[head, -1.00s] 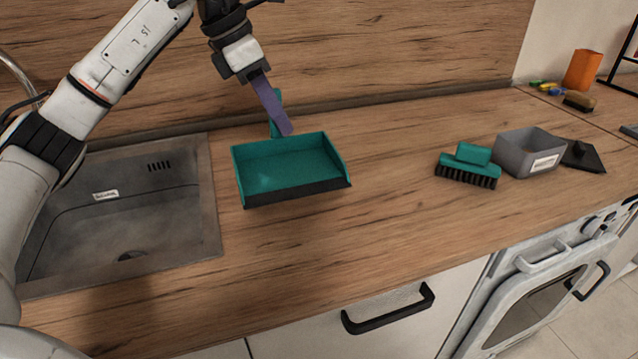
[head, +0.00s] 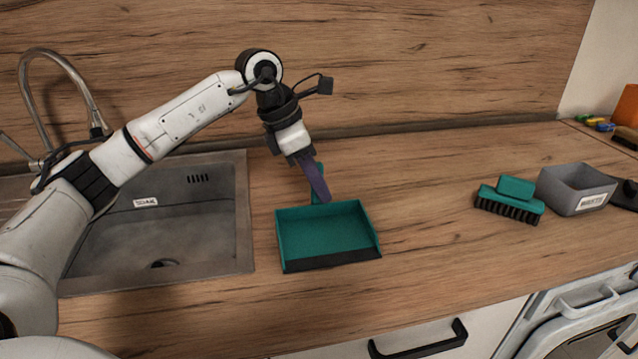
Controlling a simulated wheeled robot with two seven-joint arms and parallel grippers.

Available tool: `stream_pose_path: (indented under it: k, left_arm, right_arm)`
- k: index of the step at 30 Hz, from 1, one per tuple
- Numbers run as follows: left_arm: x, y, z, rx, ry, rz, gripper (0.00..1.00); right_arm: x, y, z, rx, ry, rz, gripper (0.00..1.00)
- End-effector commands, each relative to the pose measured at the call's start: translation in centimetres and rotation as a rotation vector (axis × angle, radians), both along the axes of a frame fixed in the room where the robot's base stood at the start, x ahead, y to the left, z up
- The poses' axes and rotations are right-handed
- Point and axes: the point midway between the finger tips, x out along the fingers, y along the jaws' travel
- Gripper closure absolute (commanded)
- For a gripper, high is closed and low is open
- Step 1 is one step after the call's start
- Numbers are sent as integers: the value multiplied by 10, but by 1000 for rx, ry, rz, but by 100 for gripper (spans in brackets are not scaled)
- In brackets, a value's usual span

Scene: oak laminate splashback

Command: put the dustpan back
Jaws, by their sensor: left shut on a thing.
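The teal dustpan (head: 325,234) with a dark front lip is in the middle of the head view, right of the sink, at or just above the wooden counter. I cannot tell if it touches the counter. Its handle (head: 319,172) points up toward the back. My left gripper (head: 316,178), with purple fingers, comes from above and is shut on the handle, which the fingers partly hide. My right gripper is not in view.
A sink labelled SOAK (head: 160,225) with a tap (head: 60,100) lies left. A teal brush (head: 510,198) and a grey WASTE bin (head: 576,188) stand at the right. Counter (head: 430,210) between dustpan and brush is clear. An orange block (head: 628,105) is far right.

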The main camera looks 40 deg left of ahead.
Motion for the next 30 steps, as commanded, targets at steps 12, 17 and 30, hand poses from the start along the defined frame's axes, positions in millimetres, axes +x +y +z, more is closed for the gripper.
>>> stream_pose_path:
  k: [12, 17, 30]
  left_arm:
    - [0, 0, -2, -1, 1, 0, 66]
    - [0, 0, 2, -1, -1, 0, 66]
    - [-23, 21, 78, 0, -4, 2, 66]
  right_arm:
    - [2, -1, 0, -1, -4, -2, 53]
    - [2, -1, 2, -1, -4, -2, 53]
    - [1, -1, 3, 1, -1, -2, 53]
